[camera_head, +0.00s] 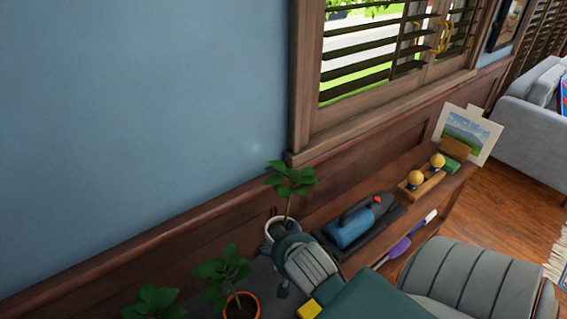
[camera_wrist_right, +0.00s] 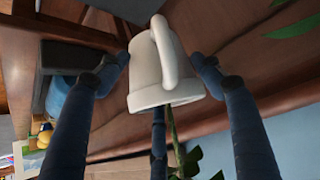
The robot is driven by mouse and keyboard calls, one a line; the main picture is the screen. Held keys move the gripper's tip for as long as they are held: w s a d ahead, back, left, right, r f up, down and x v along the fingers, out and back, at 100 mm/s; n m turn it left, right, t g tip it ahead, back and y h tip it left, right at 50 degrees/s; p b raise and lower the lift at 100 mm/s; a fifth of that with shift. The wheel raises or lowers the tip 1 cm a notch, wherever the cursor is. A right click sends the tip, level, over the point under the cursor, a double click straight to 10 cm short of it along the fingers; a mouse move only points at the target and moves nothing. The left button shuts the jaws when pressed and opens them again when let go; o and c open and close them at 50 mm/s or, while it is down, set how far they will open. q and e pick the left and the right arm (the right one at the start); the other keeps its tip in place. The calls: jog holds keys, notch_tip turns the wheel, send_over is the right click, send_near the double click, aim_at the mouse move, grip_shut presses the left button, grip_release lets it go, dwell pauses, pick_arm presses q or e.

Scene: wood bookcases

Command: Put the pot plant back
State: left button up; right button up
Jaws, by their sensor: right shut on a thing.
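A plant with green leaves (camera_head: 291,180) stands in a small white pot (camera_head: 281,225), upright, close to the wall. In the right wrist view the white pot (camera_wrist_right: 165,85) has a handle and its plant hangs toward the bottom of the picture. My right gripper (camera_wrist_right: 160,75) has its dark fingers on either side of this pot and is shut on it. In the head view my right arm hides part of the pot's front. I cannot tell whether the pot's base touches the surface below. My left gripper is not in view.
A terracotta pot plant (camera_head: 242,304) and another leafy plant (camera_head: 154,302) stand at the lower left. Right of my gripper, the wood bookcase (camera_head: 446,196) holds a blue tool (camera_head: 350,228), yellow balls on a block (camera_head: 417,179) and a landscape picture (camera_head: 468,134). The wall and window are behind.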

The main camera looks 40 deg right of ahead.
jog(key=shift+r, duration=2.4)
